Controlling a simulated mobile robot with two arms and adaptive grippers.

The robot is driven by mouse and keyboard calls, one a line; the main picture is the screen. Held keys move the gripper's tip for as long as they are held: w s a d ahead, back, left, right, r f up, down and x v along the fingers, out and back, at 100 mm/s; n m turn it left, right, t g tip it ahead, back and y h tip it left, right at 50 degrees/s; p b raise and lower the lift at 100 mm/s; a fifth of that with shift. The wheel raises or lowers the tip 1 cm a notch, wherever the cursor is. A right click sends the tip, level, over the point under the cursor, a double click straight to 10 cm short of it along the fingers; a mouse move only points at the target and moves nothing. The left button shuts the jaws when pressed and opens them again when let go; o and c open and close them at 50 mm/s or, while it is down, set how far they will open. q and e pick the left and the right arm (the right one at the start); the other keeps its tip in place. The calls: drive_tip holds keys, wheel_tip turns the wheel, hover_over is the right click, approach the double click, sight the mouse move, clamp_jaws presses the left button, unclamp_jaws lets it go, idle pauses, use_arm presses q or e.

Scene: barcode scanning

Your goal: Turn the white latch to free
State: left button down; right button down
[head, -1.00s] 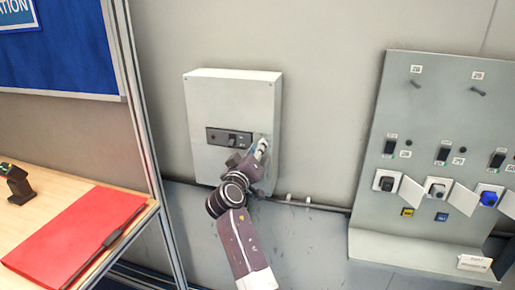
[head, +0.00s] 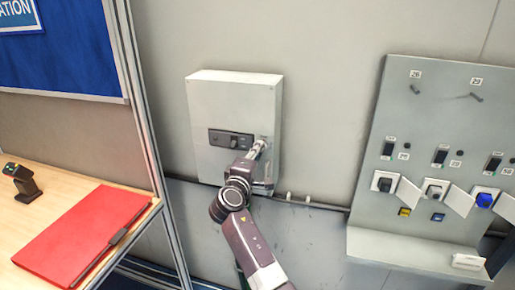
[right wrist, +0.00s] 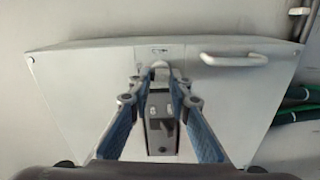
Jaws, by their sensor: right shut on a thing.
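The white latch (right wrist: 160,66) shows in the right wrist view as a small rounded white piece on the face of the grey box (right wrist: 85,75), under a small label. My right gripper (right wrist: 161,80) is shut on the latch, one blue-padded finger on each side of it. In the head view, the same box (head: 210,105) hangs on the wall, and my right gripper (head: 259,148) reaches its right side from below. The latch is hidden behind the gripper there. How far the latch is turned cannot be told. My left gripper is not in view.
A dark switch plate (head: 230,139) is on the box, left of the gripper. A white handle (right wrist: 234,60) is beside the latch. A grey panel (head: 400,110) with switches and sockets stands right. A table with a red folder (head: 85,233) is at left.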

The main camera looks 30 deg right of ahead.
drive_tip(key=shift+d+r+n, duration=0.2)
drive_tip(key=shift+n, duration=0.3)
drive_tip(key=c, duration=1.8)
unclamp_jaws()
drive_tip(key=shift+c, duration=0.2)
drive_tip(key=shift+o, duration=0.4)
drive_tip(key=shift+d+f, duration=0.15)
drive_tip(key=shift+f, duration=0.05)
drive_tip(key=v, duration=1.2)
drive_tip(key=shift+w, duration=0.1)
